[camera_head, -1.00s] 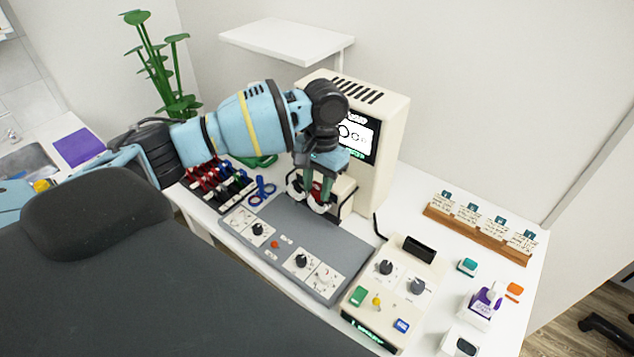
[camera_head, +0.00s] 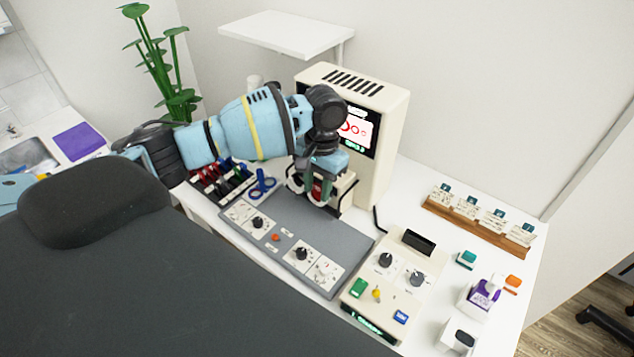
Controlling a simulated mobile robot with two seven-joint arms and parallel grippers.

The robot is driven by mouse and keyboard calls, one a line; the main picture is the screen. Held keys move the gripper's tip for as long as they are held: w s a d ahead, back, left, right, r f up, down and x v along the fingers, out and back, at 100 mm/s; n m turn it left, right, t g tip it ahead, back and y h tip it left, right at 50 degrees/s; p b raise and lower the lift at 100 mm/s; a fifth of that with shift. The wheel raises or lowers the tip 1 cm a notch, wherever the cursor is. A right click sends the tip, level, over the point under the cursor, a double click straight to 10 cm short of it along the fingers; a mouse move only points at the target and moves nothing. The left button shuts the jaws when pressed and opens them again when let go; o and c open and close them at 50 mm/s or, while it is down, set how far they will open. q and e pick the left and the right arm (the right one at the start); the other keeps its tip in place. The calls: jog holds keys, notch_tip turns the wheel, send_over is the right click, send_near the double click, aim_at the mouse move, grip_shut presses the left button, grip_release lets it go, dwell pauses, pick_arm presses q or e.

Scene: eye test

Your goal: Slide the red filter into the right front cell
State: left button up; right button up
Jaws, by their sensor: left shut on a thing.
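My left gripper (camera_head: 319,188) points down in front of the cream tester at the back centre. It is shut on a small red piece, which looks like the red filter (camera_head: 317,190); the fingers cover most of it. Just below and around the fingertips is a cream holder with a black frame (camera_head: 342,196) at the tester's front. The gripper hides much of this holder, so I cannot tell its cells apart or whether the filter sits in one. My right gripper is not in view.
The tester (camera_head: 384,110) shows red rings on its screen. A rack (camera_head: 215,185) of coloured lenses and blue rings (camera_head: 262,184) stand left of my gripper. A grey panel (camera_head: 330,240) with dials lies in front, a cream control box (camera_head: 385,300) to its right.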

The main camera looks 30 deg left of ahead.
pick_arm(q)
jog(key=shift+f, duration=0.1)
jog(key=o, duration=1)
jog(key=shift+r, duration=0.2)
jog(key=r, duration=0.5)
jog(key=w+r, duration=0.1)
jog(key=r, duration=0.1)
jog(key=shift+r, duration=0.2)
